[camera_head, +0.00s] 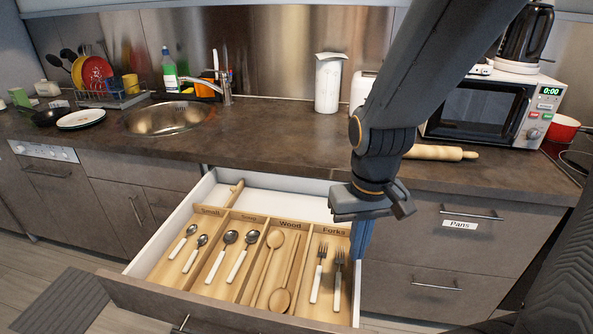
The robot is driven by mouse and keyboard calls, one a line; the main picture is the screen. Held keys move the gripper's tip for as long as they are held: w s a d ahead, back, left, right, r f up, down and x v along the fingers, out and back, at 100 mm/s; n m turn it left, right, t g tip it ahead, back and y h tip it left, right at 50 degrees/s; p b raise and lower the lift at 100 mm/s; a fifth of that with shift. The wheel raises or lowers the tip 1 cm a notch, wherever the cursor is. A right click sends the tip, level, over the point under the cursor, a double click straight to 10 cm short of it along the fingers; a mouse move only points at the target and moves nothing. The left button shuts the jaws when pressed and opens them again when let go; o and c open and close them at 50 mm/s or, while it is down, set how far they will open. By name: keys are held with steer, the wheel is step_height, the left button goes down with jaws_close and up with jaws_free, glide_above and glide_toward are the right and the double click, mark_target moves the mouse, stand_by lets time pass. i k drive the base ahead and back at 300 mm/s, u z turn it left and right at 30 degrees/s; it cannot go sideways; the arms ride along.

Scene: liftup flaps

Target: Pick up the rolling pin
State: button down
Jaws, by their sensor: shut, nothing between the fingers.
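The light wooden rolling pin (436,153) lies on the dark countertop in front of the microwave. My arm hides its left end. My gripper (370,208) is low in front of the counter edge, over the back right part of the open drawer, to the left of and below the rolling pin in the picture. It is shut and holds nothing. It is apart from the rolling pin.
An open drawer (165,241) with a wooden cutlery tray holds spoons, wooden spoons and forks. The microwave (478,110) stands behind the rolling pin, with a red pan (563,128) to its right. A white canister (328,84) and a sink (168,117) are further left.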

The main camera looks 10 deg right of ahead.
mark_target(418, 151)
steer(key=k, duration=0.5)
steer(key=z, duration=1.65)
steer(key=i, duration=1.1)
steer(key=u, duration=1.05)
